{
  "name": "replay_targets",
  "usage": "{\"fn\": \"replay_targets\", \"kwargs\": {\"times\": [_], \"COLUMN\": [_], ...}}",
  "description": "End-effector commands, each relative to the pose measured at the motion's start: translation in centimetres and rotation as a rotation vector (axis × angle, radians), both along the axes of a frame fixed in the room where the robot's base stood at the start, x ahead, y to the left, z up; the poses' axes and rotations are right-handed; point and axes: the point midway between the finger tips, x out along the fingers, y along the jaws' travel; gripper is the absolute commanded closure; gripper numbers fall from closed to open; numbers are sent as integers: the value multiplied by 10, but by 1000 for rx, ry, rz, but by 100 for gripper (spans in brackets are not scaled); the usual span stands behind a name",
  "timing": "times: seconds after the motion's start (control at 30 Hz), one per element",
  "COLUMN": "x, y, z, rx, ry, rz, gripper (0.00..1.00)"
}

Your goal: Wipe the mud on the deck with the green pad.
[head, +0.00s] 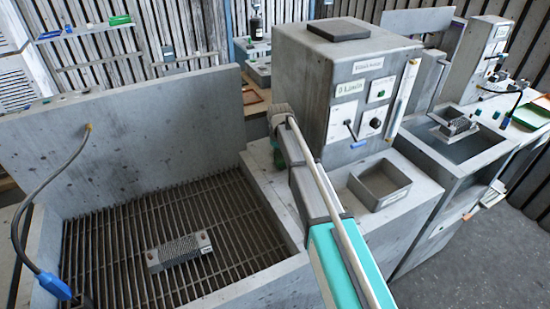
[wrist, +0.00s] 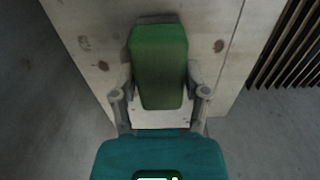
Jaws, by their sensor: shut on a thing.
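The green pad (wrist: 160,55) is a block held between the two fingers of my gripper (wrist: 160,92) in the wrist view. The fingers are shut on its sides, and its far end points away from me. I cannot tell whether the pad touches the deck. In the head view my arm reaches over the ledge beside the grating and hides most of my gripper.
In the head view, a slatted grating (head: 110,255) carries a grey ribbed block (head: 180,251). A grey control box (head: 365,95) stands right of my arm, with an open tray (head: 379,184) in front. A hose with a blue nozzle (head: 54,286) hangs at the left.

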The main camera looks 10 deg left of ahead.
Motion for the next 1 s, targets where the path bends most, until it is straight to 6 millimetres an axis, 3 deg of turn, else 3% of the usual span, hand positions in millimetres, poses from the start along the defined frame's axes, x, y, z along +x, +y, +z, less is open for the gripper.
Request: {"fn": "replay_targets", "kwargs": {"times": [0.73,1.0], "x": [8,17], "y": [-13,-26], "z": [0,-1], "rx": [0,0], "ry": [0,0], "rz": [0,-1], "gripper": [79,79]}}
